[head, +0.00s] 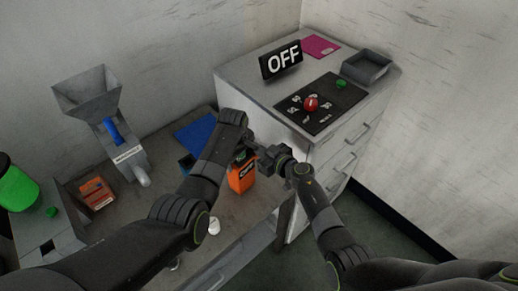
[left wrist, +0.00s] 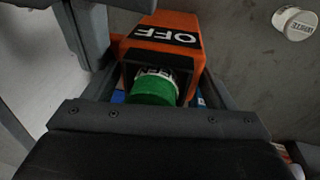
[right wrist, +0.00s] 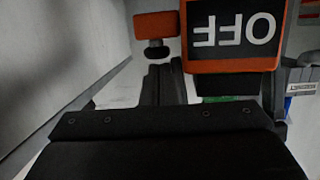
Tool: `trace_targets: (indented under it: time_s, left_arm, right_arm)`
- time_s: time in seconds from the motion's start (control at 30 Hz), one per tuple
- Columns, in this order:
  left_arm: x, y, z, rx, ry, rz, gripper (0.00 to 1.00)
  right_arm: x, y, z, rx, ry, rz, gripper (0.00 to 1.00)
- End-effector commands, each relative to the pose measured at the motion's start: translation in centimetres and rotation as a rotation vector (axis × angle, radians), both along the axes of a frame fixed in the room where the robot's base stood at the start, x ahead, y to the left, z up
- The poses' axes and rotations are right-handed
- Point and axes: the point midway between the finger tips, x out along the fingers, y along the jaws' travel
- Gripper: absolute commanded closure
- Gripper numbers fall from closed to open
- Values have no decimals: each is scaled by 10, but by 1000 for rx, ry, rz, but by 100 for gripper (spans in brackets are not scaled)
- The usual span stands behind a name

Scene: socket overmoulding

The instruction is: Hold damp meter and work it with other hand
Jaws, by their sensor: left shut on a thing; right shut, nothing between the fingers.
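The damp meter (head: 241,180) is an orange block with a dark face reading OFF. My left gripper (head: 245,155) is shut on it and holds it above the bench. In the left wrist view the meter (left wrist: 165,36) sits between the fingers, with a green round part (left wrist: 152,88) below its dark face. My right gripper (head: 262,151) is shut and empty, close beside the meter's top. In the right wrist view its closed fingers (right wrist: 165,82) are just left of the meter (right wrist: 232,66). I cannot tell whether they touch it.
A grey cabinet (head: 228,92) at the back right carries a black OFF sign (head: 281,60), a panel with a red knob (head: 310,103) and a grey tray (head: 367,68). A hopper machine (head: 88,92) stands left. A white cup (head: 214,226) stands on the bench.

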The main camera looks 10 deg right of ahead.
Motion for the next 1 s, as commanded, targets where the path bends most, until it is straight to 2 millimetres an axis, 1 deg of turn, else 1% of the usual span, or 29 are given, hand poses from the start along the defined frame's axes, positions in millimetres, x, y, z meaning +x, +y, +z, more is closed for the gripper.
trace_targets:
  time_s: [0.4,0.83,1.0]
  left_arm:
    - [0,0,0,-1,1,0,50]
    - [0,-1,0,-1,1,-1,50]
    - [1,0,0,-1,-1,1,49]
  right_arm:
    - [-1,-1,-22,-3,5,1,100]
    - [-5,-5,-27,-8,10,-3,100]
    - [-14,-11,-23,-9,7,-2,100]
